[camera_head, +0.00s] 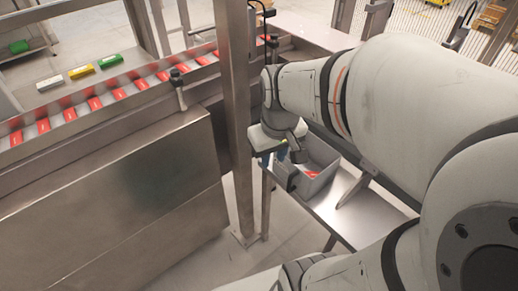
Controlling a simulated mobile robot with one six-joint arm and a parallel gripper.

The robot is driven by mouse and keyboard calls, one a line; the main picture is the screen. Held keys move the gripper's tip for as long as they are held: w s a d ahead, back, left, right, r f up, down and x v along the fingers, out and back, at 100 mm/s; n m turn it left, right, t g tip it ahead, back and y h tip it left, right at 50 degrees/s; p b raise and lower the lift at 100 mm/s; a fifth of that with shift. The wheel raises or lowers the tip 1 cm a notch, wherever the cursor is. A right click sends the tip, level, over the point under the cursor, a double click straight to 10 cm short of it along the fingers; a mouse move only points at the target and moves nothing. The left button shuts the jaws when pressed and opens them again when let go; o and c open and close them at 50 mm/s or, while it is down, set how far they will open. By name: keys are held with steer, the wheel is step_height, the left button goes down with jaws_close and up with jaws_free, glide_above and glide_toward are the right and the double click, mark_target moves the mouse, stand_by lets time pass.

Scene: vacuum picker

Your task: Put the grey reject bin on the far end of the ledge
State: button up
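The grey reject bin (322,158) stands upright on the steel ledge (345,226), right of the steel post. A red packet (312,174) lies inside it. My gripper (285,170) is at the bin's left side, with a dark finger against or just in front of its near left wall. The wrist and arm hide part of the bin, and I cannot see both fingertips clearly. I cannot tell whether the fingers are closed on the bin's wall. The ledge runs toward the lower right, where my arm covers part of it.
A steel post (238,120) rises close to the left of my wrist. A conveyor (120,105) with several red packets runs across the left behind a steel cabinet (110,200). The visible ledge surface right of the bin is bare apart from a slanted bracket (353,190).

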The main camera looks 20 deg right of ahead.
steer(key=shift+m+t, duration=0.3)
steer(key=shift+m, duration=0.2)
steer(key=s+a, duration=0.1)
steer(key=s, duration=0.1)
steer(key=s+a+r, duration=0.1)
steer(key=a, duration=0.1)
steer(key=shift+s+a+r, duration=0.15)
steer(key=shift+s+a, duration=0.1)
steer(key=shift+s, duration=0.1)
step_height(320, 180, up, 3)
steer(key=p, duration=0.3)
steer(key=shift+w+r, duration=0.1)
